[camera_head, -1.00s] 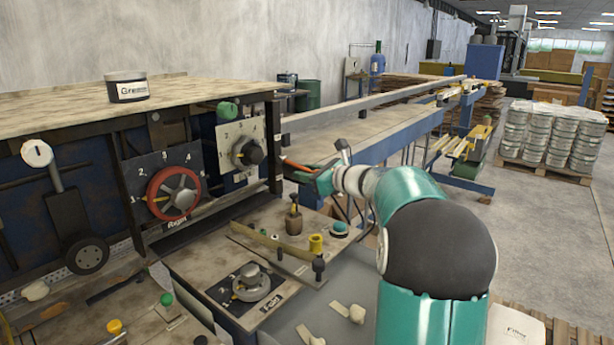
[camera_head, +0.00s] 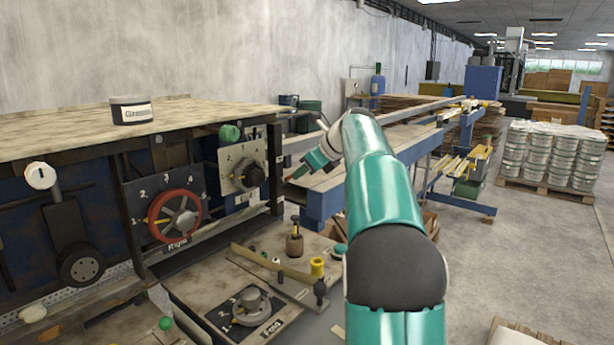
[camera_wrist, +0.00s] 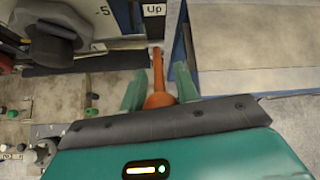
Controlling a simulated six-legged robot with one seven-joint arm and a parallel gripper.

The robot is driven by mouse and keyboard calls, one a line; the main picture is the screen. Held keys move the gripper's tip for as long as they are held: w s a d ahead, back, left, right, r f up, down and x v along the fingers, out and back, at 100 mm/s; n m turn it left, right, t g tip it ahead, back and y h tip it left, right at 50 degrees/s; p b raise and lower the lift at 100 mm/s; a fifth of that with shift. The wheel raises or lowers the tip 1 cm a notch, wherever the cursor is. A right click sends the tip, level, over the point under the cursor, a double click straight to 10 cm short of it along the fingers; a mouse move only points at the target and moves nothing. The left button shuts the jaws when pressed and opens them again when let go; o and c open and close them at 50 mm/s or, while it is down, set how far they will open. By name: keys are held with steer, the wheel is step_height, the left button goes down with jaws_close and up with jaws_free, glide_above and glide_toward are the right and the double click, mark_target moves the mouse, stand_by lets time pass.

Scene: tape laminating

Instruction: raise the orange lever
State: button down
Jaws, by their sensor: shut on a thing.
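The orange lever (camera_wrist: 158,72) shows in the wrist view as a narrow shaft with a wider round end, below the "Up" label (camera_wrist: 153,9). My gripper (camera_wrist: 160,90) is shut on the lever, with one green finger on each side of its wide end. In the head view my gripper (camera_head: 315,163) is at the right end of the machine panel, beside the dark corner post. There the lever is mostly hidden or too small to make out clearly.
A dark knob (camera_head: 247,173) and a red-rimmed dial (camera_head: 174,215) are on the panel to the left. Below them is a bench with a second dial (camera_head: 251,306) and a yellow cap (camera_head: 317,266). A blue-framed conveyor (camera_head: 400,140) runs behind my arm.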

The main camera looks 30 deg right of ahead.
steer(key=shift+w+r, duration=0.2)
steer(key=shift+r, duration=0.2)
steer(key=c, duration=1.1)
jaws_free()
steer(key=shift+f, duration=0.1)
steer(key=v, duration=1.4)
steer(key=shift+s+f, duration=0.1)
